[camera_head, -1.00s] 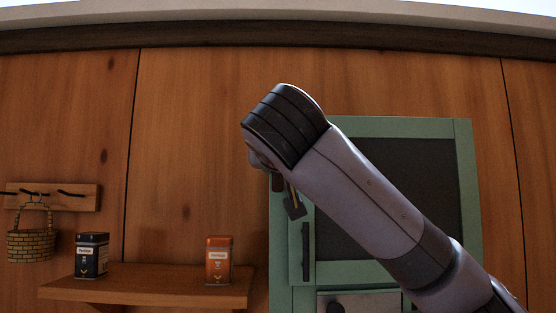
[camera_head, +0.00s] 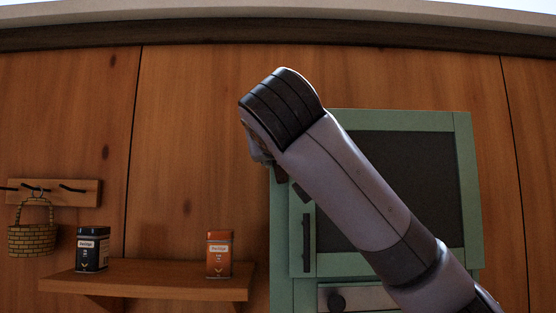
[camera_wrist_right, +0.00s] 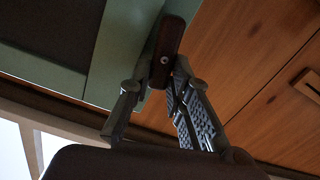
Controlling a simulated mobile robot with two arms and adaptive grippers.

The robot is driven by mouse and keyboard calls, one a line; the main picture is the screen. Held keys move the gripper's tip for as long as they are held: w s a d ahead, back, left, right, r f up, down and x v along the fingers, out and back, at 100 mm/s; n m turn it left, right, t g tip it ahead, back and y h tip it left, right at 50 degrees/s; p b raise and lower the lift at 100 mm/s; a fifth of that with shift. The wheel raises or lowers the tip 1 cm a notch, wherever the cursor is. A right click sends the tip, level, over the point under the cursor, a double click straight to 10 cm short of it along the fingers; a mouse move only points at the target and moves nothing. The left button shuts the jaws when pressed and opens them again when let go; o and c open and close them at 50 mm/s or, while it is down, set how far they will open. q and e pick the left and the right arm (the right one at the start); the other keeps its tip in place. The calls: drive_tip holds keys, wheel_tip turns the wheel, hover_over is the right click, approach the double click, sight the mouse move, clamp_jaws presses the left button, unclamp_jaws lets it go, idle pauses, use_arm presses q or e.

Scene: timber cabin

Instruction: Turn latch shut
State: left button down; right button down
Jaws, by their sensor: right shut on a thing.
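The latch (camera_wrist_right: 167,52) is a small dark brown bar with a round pivot or screw head, at the edge of the green cabinet (camera_wrist_right: 122,45) in the right wrist view. My right gripper (camera_wrist_right: 156,86) has a finger on each side of the latch's near end and is shut on it. In the head view the cabinet (camera_head: 400,119) stands behind my right arm, which covers much of its door. The right fingers are mostly hidden behind my wrist there. My left gripper is not in view.
A dark door handle (camera_head: 306,243) is on the cabinet's left side, with a dark knob (camera_head: 337,301) below. A wooden shelf (camera_head: 150,284) at left holds a black tin (camera_head: 92,249) and an orange tin (camera_head: 219,254). A basket (camera_head: 32,240) hangs from a hook rack (camera_head: 85,191).

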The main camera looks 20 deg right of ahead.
drive_tip(key=shift+w+a+f+n+b, duration=0.1)
drive_tip(key=shift+a+f+n+b, duration=0.3)
drive_tip(key=shift+n, duration=2.2)
drive_tip(key=shift+w+a+f+n+b, duration=0.1)
drive_tip(key=shift+f+n+b, duration=0.35)
drive_tip(key=shift+n, duration=2.15)
drive_tip(key=shift+a+f+n+b, duration=0.2)
drive_tip(key=shift+n+b, duration=0.45)
drive_tip(key=shift+n, duration=1.95)
drive_tip(key=c, duration=1.5)
unclamp_jaws()
drive_tip(key=shift+r, duration=0.1)
drive_tip(key=v, duration=1.2)
